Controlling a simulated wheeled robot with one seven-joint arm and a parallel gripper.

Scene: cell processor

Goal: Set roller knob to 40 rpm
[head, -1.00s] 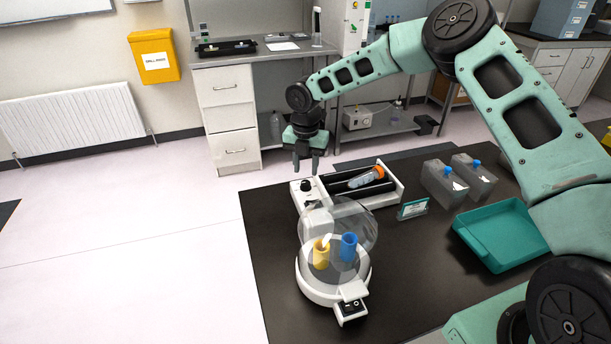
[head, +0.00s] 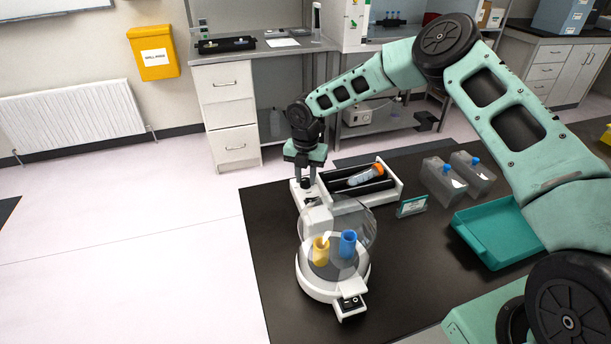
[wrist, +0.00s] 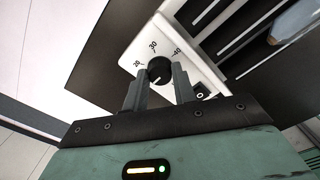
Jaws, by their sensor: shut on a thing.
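The roller device (head: 392,191) is a white box with dark rollers on the bench; a clear tube with an orange cap (head: 366,175) lies on it. Its black roller knob (wrist: 159,68) sits on the white panel (wrist: 142,50) at the device's left end, with the marks 20, 30 and 40 around it. My gripper (wrist: 160,76) points down over the panel and is shut on the knob, one finger on each side. In the head view my gripper (head: 306,184) hides the knob. The knob's pointer is not clear in the wrist view.
A white round device with a clear lid (head: 334,284) holds a yellow and a blue holder just in front of the roller.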

